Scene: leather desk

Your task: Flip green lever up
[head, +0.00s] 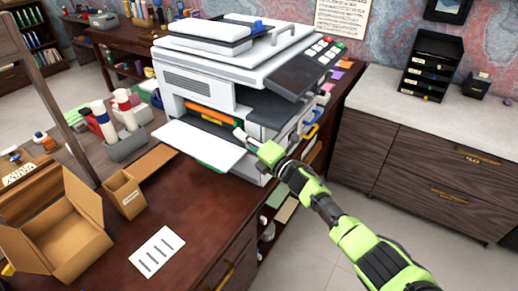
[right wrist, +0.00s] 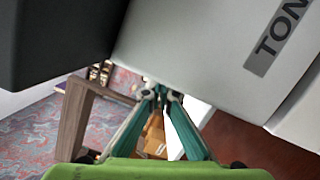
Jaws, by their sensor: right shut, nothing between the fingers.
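The white printer (head: 205,75) stands on the dark desk with its front flap (head: 198,146) folded down and an orange bar (head: 210,115) inside the opening. A small green edge (head: 208,167) shows below the flap; I cannot tell if it is the green lever. No other lever is clear. My right gripper (head: 239,133) is at the right side of the opening, near the flap's right end. In the right wrist view its fingers (right wrist: 160,89) are shut and empty, close by a pale panel (right wrist: 215,45) marked "TON". My left gripper is not in view.
An open cardboard box (head: 62,235), a smaller box (head: 124,193) and a printed sheet (head: 157,252) lie left of and in front of the printer. A grey caddy with bottles (head: 122,138) stands further left. Floor is free at the lower right.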

